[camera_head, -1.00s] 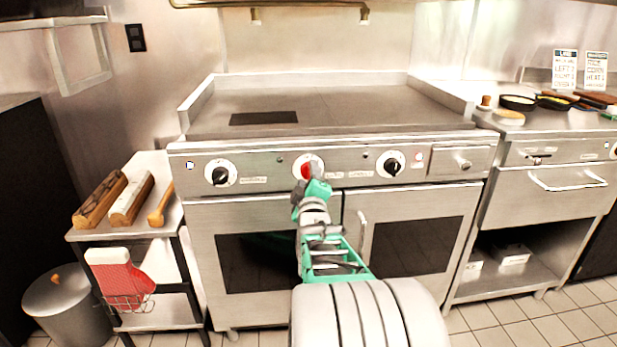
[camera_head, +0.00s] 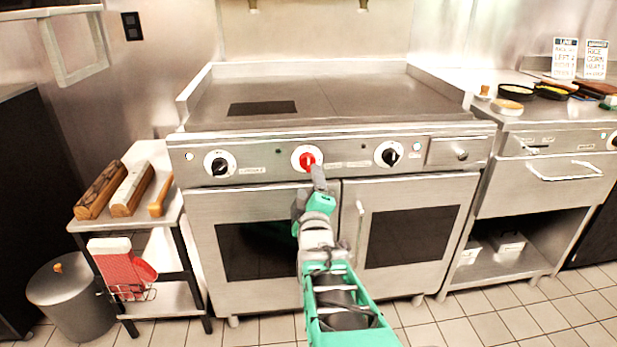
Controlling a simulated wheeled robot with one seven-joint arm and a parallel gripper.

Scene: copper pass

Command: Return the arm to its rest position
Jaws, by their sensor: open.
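My arm reaches up from the bottom of the head view toward the griddle front. My gripper (camera_head: 318,180) is just below the red knob (camera_head: 307,159) in the picture, with its tip close to the knob's lower edge. I cannot tell the exact gap in depth. The jaws are open, though the fingers overlap from this angle, and I see nothing held in them. The griddle (camera_head: 330,98) has a flat steel top with a dark rectangle on it. Black knobs sit on its panel at the left (camera_head: 219,164) and right (camera_head: 388,154).
A counter (camera_head: 545,115) with pans and signs stands right. Open tiled floor (camera_head: 480,320) lies in front.

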